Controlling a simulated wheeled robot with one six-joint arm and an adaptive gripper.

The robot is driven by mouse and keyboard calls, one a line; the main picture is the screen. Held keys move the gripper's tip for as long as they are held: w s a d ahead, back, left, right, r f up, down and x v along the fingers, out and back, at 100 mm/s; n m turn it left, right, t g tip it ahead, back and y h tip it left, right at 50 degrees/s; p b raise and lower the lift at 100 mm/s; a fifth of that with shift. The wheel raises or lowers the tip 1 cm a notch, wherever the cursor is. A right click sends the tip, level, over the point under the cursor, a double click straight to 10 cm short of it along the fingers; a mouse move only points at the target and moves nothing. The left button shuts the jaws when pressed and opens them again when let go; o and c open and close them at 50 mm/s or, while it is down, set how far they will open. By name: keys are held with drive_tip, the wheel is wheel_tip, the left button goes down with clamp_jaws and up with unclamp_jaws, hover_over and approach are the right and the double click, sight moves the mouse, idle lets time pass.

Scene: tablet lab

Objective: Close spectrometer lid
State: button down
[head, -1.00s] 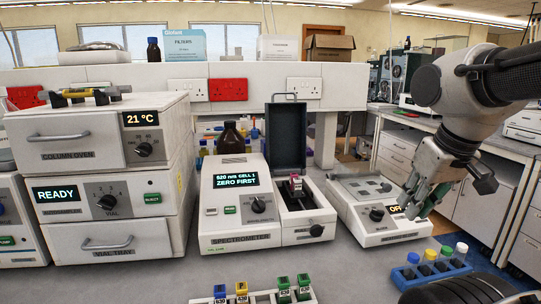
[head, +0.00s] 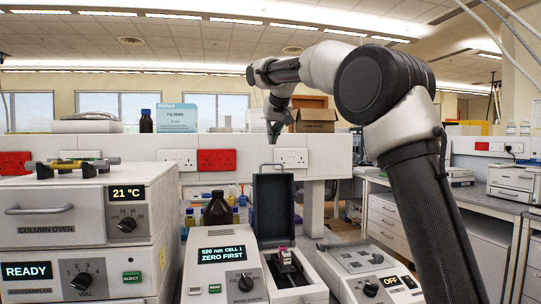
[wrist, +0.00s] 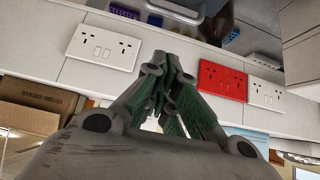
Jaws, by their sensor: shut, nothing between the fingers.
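The spectrometer (head: 230,268) stands on the bench with its display reading "520 nm CELL 1 ZERO FIRST". Its dark lid (head: 274,218) stands open, upright at the back of the cell compartment, with a thin loop handle (head: 271,166) at its top edge. A small red-topped piece (head: 285,258) sits in the open compartment. My gripper (head: 273,138) points down above the lid handle in the picture, apart from it. In the wrist view my gripper (wrist: 170,60) shows its green-grey fingers together and empty.
A column oven (head: 60,215) stands left, a brown bottle (head: 217,210) behind the spectrometer, and a unit marked OFF (head: 375,275) right. The back ledge carries a blue-white box (head: 176,117) and a cardboard box (head: 315,120). Sockets line the wall below the ledge.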

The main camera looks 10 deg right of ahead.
drive_tip(key=x, duration=1)
drive_tip(key=s, duration=0.3)
drive_tip(key=shift+s+a+f, duration=0.1)
drive_tip(key=shift+s, duration=0.3)
drive_tip(key=shift+s, duration=0.1)
